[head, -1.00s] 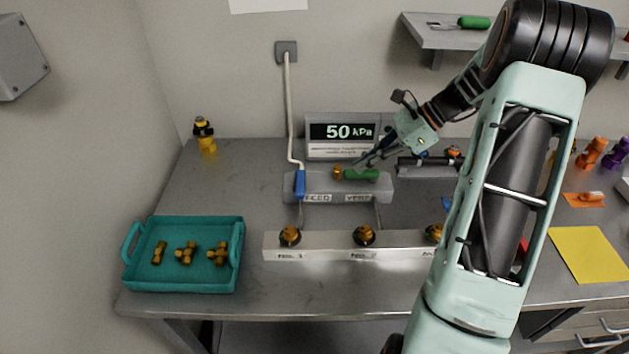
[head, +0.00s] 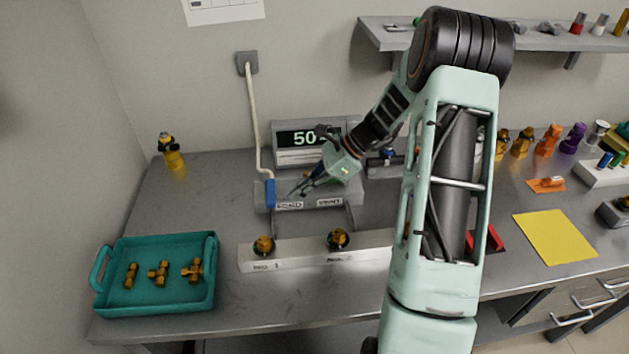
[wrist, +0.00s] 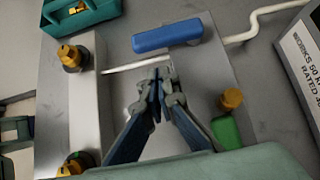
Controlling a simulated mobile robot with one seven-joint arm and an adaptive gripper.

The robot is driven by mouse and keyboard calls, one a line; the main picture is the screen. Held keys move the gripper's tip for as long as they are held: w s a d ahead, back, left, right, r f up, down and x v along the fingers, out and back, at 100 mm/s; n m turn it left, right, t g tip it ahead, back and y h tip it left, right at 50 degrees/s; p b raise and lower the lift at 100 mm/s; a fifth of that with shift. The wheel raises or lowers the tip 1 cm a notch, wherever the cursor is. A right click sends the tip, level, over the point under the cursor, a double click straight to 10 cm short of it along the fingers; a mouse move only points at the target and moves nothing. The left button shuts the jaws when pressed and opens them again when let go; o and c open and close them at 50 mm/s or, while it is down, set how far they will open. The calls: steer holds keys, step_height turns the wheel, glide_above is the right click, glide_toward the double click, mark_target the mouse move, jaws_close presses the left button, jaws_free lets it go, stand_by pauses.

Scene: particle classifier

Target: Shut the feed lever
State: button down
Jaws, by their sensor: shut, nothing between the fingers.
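The blue feed lever (head: 270,193) sits at the left end of the grey valve block (head: 345,194), its long side running front to back in line with the white hose. In the wrist view the blue lever (wrist: 167,36) lies just beyond my fingertips, apart from them. My gripper (head: 291,195) is shut and empty, low over the block just right of the lever. Its fingers also show in the wrist view (wrist: 160,74). The green vent lever (wrist: 226,132) and its brass knob (wrist: 231,99) are beside my fingers; my gripper hides them in the head view.
The pressure display (head: 298,139) stands behind the block, its "50" partly covered by my arm. A white rail (head: 300,254) with brass fittings lies in front. A teal tray (head: 150,305) with brass fittings is at the front left. Bare table lies left of the block.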

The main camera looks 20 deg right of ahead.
mark_target(271, 195)
steer(key=shift+w+a+r, duration=0.1)
steer(key=shift+w+a, duration=0.05)
steer(key=shift+a, duration=0.55)
steer(key=shift+w+a, duration=0.15)
steer(key=shift+a, duration=0.55)
